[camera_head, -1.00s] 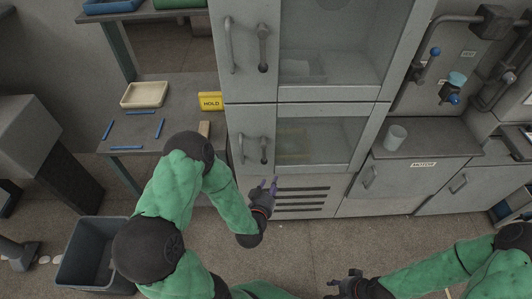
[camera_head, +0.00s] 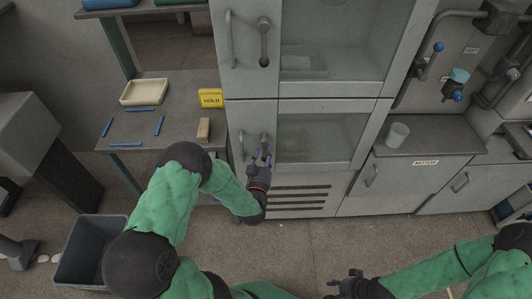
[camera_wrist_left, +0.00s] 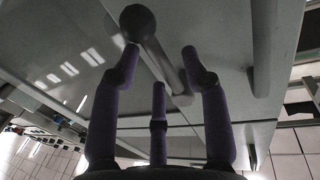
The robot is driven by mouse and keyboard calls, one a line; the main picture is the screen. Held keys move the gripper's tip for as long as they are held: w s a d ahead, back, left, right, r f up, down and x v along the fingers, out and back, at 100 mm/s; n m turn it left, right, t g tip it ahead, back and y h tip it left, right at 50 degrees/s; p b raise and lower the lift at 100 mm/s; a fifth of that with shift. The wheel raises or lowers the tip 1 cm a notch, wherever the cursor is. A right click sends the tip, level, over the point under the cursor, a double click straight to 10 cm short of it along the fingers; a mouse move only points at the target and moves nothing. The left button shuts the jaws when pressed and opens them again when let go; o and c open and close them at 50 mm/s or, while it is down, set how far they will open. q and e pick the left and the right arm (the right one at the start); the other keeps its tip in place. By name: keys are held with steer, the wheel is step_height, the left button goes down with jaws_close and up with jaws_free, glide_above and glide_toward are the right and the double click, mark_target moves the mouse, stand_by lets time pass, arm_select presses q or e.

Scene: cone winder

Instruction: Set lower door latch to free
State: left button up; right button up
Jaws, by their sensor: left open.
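The lower cabinet door has a glass pane (camera_head: 322,138), a long fixed handle (camera_head: 242,146) and a dark latch lever (camera_head: 265,138) beside it. My left gripper (camera_head: 262,153) is at this latch, its fingers pointing up in front of the lever and hiding its lower part. In the left wrist view, the open fingers of my left gripper (camera_wrist_left: 160,62) stand on both sides of the latch lever (camera_wrist_left: 162,62). The lever's round end is close to the left fingertip; I cannot tell whether they touch. My right gripper (camera_head: 350,282) is low and away from the cabinet; its opening is unclear.
The upper door has a similar handle (camera_head: 231,40) and latch (camera_head: 264,42). A shelf at left bears a cream tray (camera_head: 144,92), a yellow HOLD sign (camera_head: 210,98) and a wooden block (camera_head: 204,130). A grey bin (camera_head: 90,252) stands on the floor. A vented panel is below the door.

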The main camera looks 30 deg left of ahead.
arm_select(q)
steer(key=shift+x, duration=1.05)
jaws_close()
